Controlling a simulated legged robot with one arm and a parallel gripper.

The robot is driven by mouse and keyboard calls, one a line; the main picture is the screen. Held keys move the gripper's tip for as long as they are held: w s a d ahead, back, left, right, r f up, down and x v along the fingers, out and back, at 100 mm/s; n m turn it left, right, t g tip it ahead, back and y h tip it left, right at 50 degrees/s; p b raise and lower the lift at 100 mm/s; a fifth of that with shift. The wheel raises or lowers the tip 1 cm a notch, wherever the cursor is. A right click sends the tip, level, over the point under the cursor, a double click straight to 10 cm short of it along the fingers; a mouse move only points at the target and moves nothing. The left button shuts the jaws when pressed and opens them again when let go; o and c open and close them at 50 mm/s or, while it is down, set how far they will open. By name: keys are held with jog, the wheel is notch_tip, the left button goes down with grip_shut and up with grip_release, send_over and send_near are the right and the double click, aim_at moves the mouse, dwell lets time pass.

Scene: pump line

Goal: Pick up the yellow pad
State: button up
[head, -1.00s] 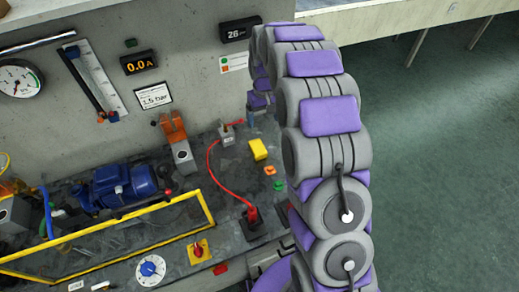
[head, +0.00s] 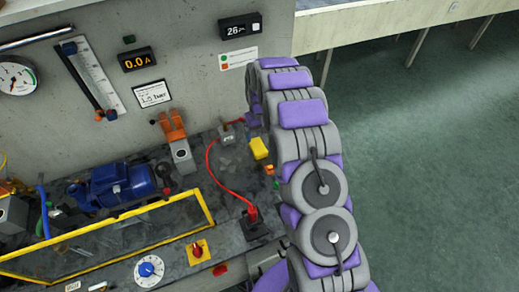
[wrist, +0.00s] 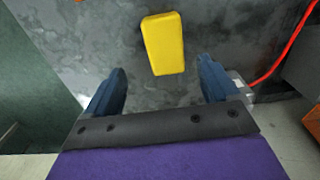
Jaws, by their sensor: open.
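The yellow pad (head: 259,148) lies on the dark grey bench top (head: 228,241), left of my arm in the head view. In the wrist view the yellow pad (wrist: 164,43) is a rounded block, slightly tilted, beyond my fingertips and roughly centred between them. My gripper (wrist: 160,82) is open and empty, with its two dark blue fingers apart. The fingers do not touch the pad. In the head view my gripper is hidden behind my arm.
A red cable (head: 217,180) runs from a small metal box (head: 227,135) to a red plug (head: 252,214), left of the pad. It also shows at right in the wrist view (wrist: 288,48). An orange button (head: 268,170) is near the pad. A yellow frame (head: 110,217) and blue pump (head: 117,184) stand further left.

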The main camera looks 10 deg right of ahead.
aim_at(258, 145)
jog(key=f, duration=0.1)
jog(key=a+f, duration=0.1)
jog(key=f, duration=0.1)
jog(key=shift+a, duration=0.25)
jog(key=f+b, duration=0.1)
jog(key=f, duration=0.1)
jog(key=d+f, duration=0.1)
jog(key=f, duration=0.2)
jog(key=shift+d+f+b, duration=0.1)
jog(key=shift+f+b, duration=0.05)
jog(key=shift+b, duration=0.25)
jog(key=shift+a, duration=0.55)
jog(key=shift+c, duration=1.4)
jog(key=shift+d, duration=0.45)
jog(key=c, duration=0.6)
jog(key=shift+c, duration=0.8)
jog(key=shift+a, duration=0.1)
